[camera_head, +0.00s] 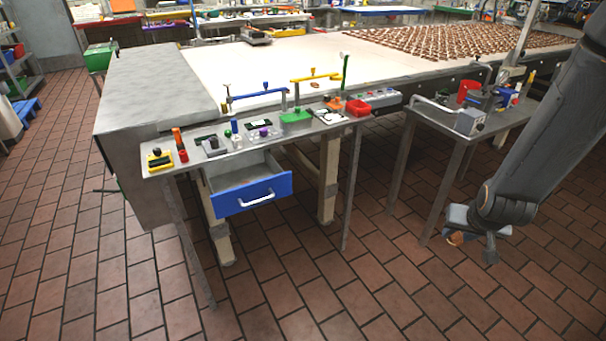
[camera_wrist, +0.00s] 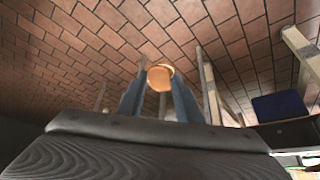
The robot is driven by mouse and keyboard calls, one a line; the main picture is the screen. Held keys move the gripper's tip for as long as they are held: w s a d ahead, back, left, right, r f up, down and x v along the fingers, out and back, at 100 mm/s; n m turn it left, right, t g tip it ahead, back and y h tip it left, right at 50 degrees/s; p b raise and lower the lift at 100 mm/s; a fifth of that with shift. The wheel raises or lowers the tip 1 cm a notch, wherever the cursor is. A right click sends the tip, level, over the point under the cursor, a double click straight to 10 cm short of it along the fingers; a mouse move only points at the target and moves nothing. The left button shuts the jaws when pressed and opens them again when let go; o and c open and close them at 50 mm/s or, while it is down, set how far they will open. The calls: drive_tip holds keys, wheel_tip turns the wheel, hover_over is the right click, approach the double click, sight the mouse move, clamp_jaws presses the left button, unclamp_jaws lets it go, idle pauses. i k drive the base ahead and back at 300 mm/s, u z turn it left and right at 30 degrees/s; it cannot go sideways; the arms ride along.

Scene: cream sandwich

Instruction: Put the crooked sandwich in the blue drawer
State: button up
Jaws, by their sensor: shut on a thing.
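My gripper (camera_head: 472,238) hangs low at the right of the head view, over the brick floor. It is shut on a round tan-brown sandwich (camera_wrist: 160,77), which sits between the two fingertips in the wrist view. In the head view only a small brown part of the sandwich (camera_head: 455,239) shows beside the fingers. The blue drawer (camera_head: 252,196) is under the narrow metal side table, left of my gripper and apart from it. It is pulled out, and its visible inside looks empty. A dark blue panel (camera_wrist: 279,106), likely the drawer front, shows at the right of the wrist view.
The metal side table (camera_head: 218,168) carries several tools, buttons and small boxes. A second small metal table (camera_head: 497,128) stands near my arm. The large conveyor (camera_head: 220,72) behind bears many brown pieces. The brick floor between my gripper and the drawer is open, apart from thin table legs.

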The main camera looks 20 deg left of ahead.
sight(249, 176)
drive_tip(key=z, duration=0.2)
drive_tip(key=i, duration=0.95)
drive_tip(key=u, duration=0.9)
